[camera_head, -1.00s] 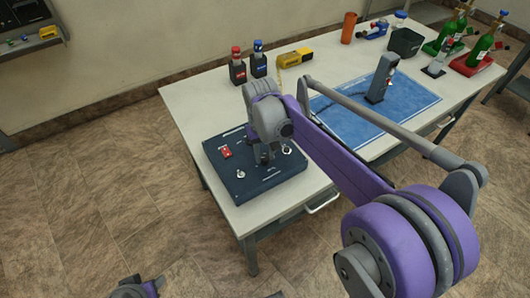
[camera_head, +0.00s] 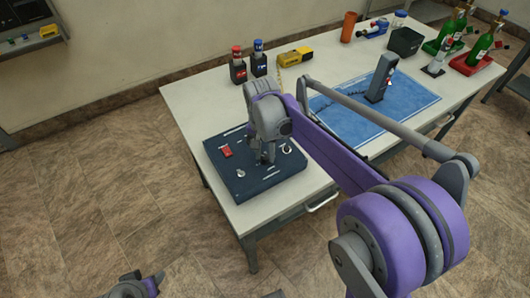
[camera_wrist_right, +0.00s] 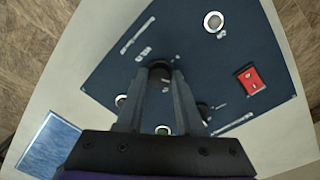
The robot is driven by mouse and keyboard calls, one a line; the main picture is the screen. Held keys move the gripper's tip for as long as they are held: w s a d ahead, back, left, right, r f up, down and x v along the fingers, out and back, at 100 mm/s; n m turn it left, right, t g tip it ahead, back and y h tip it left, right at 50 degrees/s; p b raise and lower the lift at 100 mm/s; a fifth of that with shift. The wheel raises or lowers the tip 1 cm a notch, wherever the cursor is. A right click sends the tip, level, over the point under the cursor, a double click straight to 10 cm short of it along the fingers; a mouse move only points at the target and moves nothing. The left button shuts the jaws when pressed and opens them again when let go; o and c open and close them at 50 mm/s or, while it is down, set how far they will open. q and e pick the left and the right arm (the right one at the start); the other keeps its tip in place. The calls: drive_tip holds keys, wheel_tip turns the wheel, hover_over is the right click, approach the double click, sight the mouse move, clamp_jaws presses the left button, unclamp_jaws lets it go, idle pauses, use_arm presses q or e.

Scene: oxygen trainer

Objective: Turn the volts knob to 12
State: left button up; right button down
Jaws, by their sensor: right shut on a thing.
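The dark blue control panel (camera_head: 262,181) sits on the near left corner of the table, with a red switch (camera_head: 226,151) and silver fittings. My right gripper (camera_head: 266,157) points down over the panel's middle. In the right wrist view my right gripper (camera_wrist_right: 160,80) is shut on a black knob (camera_wrist_right: 160,67), one finger on each side. The knob's pointer and scale are hidden or too small to read, so its setting cannot be told. A purple and grey part of my left arm (camera_head: 137,287) shows at the bottom edge; its jaws cannot be made out.
The panel's red switch (camera_wrist_right: 250,80) and a silver fitting (camera_wrist_right: 213,22) lie beside the gripper. Two small bottles (camera_head: 238,68) and a yellow tape measure (camera_head: 296,57) stand behind the panel. A blue mat (camera_head: 340,122) with a grey upright device (camera_head: 381,78) lies to the right.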

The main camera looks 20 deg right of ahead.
sight(264, 157)
idle(0.3)
drive_tip(key=c, duration=0.5)
unclamp_jaws()
drive_tip(key=shift+c, duration=0.2)
wheel_tip(264, 157, up, 11)
drive_tip(key=p, duration=0.1)
drive_tip(key=shift+w+a, duration=0.15)
drive_tip(key=shift+a, duration=0.05)
drive_tip(key=shift+f, duration=0.1)
drive_tip(key=s+a+f+n+t+p, duration=0.1)
drive_tip(key=s+f+n+t+p, duration=0.1)
drive_tip(key=s, duration=0.8)
drive_tip(key=s+a+f+n+t+p, duration=0.1)
drive_tip(key=s+f+n+t+p, duration=0.2)
drive_tip(key=s+n, duration=0.3)
drive_tip(key=s+f, duration=0.1)
drive_tip(key=s, duration=0.2)
drive_tip(key=shift+s+a+f+t, duration=0.3)
drive_tip(key=shift+s+a+t, duration=0.1)
